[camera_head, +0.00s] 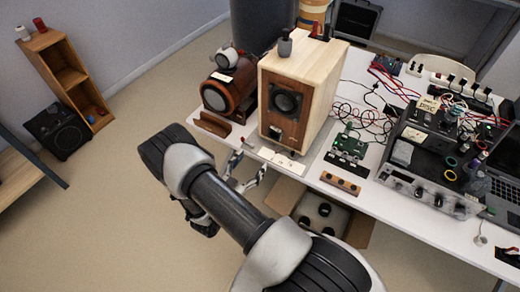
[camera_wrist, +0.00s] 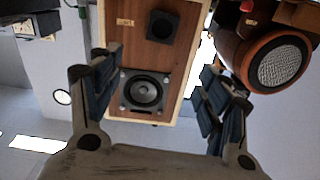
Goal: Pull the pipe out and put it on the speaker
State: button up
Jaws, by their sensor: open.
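The speaker (camera_head: 318,75) is a pale wooden box with a brown front, standing upright near the table's left front corner. Its round driver (camera_head: 285,101) faces me. I cannot make out a separate pipe; whether one sits in that opening is unclear. My gripper (camera_head: 244,172) is open and empty in front of the speaker, apart from it. Its spread fingers (camera_wrist: 157,66) frame the speaker front in the wrist view.
A red-brown cylinder (camera_head: 230,88) lies left of the speaker. A circuit board (camera_head: 348,147), wires and equipment (camera_head: 425,165) crowd the right. An open carton (camera_head: 322,213) sits below the table edge.

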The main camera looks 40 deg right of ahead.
aim_at(274, 133)
jog(key=b+x, duration=0.2)
jog(key=x, duration=1.4)
jog(key=shift+w+d+b, duration=0.1)
jog(key=shift+d+b, duration=0.2)
jog(key=shift+b, duration=0.05)
jog(key=c, duration=1.2)
jog(key=shift+a, duration=0.1)
jog(key=shift+p+v, duration=0.4)
jog(key=shift+v, duration=4.25)
